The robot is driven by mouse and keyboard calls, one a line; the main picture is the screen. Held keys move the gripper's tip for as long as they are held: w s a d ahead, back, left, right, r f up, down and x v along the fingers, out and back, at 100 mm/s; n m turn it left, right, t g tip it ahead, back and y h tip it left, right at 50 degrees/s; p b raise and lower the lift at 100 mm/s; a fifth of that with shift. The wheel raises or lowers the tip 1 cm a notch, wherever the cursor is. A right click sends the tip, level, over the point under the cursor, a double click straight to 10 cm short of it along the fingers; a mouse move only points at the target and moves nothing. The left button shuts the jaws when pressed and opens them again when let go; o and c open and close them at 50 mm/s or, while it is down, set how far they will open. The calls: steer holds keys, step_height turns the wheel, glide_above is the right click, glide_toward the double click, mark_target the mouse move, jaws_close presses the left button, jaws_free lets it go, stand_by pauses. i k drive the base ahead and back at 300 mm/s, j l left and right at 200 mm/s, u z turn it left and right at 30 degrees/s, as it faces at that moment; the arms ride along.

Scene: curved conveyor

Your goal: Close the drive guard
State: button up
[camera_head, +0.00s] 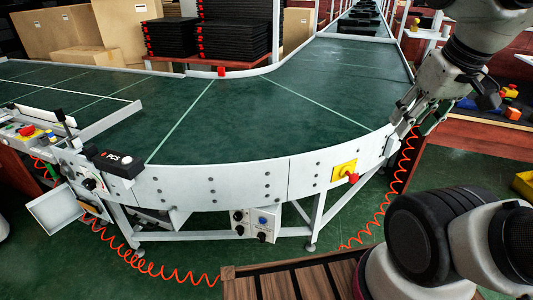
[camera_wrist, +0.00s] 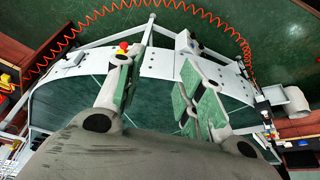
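A pale grey panel (camera_head: 55,208), which looks like the drive guard, hangs tilted outward and open at the conveyor's lower left. My gripper (camera_head: 415,122) is at the right side of the curved conveyor, far from that panel. In the wrist view my gripper (camera_wrist: 158,68) has its fingers spread, with nothing between them but the conveyor beyond.
The green curved conveyor (camera_head: 260,115) fills the middle. A red knob on a yellow plate (camera_head: 345,171) sits on its front rail. A black PCS box (camera_head: 119,163) stands above the panel. An orange coiled hose (camera_head: 150,268) lies below. A slatted wooden surface (camera_head: 300,280) is in front.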

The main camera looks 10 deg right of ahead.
mark_target(59, 208)
steer(key=l+u, duration=0.15)
steer(key=i+j+u, duration=0.15)
steer(key=u, duration=0.3)
steer(key=i+j+u, duration=0.15)
steer(key=j+u, duration=0.3)
steer(key=i+j+u, duration=0.2)
steer(key=i, duration=0.2)
steer(key=i+j+u, duration=0.15)
steer(key=i, duration=0.3)
steer(key=i+j+u, duration=0.2)
steer(key=i, duration=0.2)
steer(key=i+j, duration=0.15)
steer(key=i, duration=0.25)
steer(key=i+j, duration=0.15)
steer(key=i, duration=0.3)
steer(key=i+j, duration=0.15)
steer(key=i, duration=0.25)
